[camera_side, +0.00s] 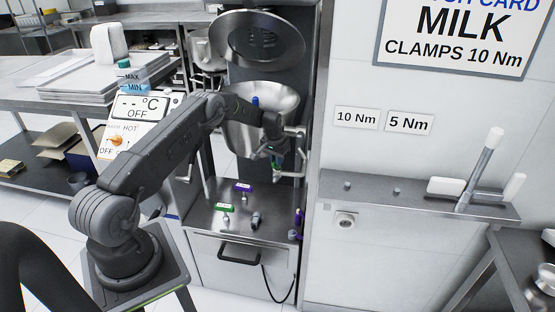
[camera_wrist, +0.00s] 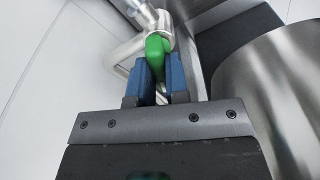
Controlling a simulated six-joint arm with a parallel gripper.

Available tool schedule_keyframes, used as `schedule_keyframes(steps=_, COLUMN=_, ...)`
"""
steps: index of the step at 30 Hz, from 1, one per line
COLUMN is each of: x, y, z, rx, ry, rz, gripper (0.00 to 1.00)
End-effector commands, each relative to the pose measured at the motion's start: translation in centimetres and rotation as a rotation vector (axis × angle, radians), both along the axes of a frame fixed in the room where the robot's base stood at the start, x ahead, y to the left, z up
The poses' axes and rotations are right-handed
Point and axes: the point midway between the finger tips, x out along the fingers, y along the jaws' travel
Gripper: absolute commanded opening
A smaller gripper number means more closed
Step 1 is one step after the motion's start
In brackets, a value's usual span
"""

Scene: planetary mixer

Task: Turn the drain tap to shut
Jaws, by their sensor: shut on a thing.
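The drain tap has a green handle (camera_wrist: 155,52) on a steel pipe fitting, seen at the top centre of the wrist view. My gripper (camera_wrist: 161,80) has its two blue fingers closed around the green handle, one on each side. In the side view my gripper (camera_side: 275,160) is below the steel mixer bowl (camera_side: 240,138), beside the pipework at the right of the machine. The tap is small and mostly hidden there, so I cannot tell its turn position.
Green and purple tagged parts lie on the steel counter (camera_side: 205,222) below the bowl. Steel pipework (camera_side: 300,145) runs close to my gripper on the right. A wall shelf (camera_side: 420,197) holds white tools. A control panel (camera_side: 130,122) stands behind my arm.

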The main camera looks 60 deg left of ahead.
Motion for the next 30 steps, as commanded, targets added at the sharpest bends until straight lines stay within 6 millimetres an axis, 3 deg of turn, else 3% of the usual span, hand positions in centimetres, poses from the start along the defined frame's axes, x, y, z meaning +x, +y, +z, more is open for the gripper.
schedule_keyframes(steps=8, x=-0.06, y=0.08, z=0.05, rx=0.0, ry=0.002, rz=-0.023, gripper=0.0)
schedule_keyframes(steps=19, x=-0.08, y=0.17, z=0.03, rx=-0.001, ry=0.002, rz=-0.374, gripper=0.0)
schedule_keyframes(steps=30, x=-0.09, y=0.17, z=0.05, rx=-0.001, ry=0.002, rz=-0.408, gripper=0.0)
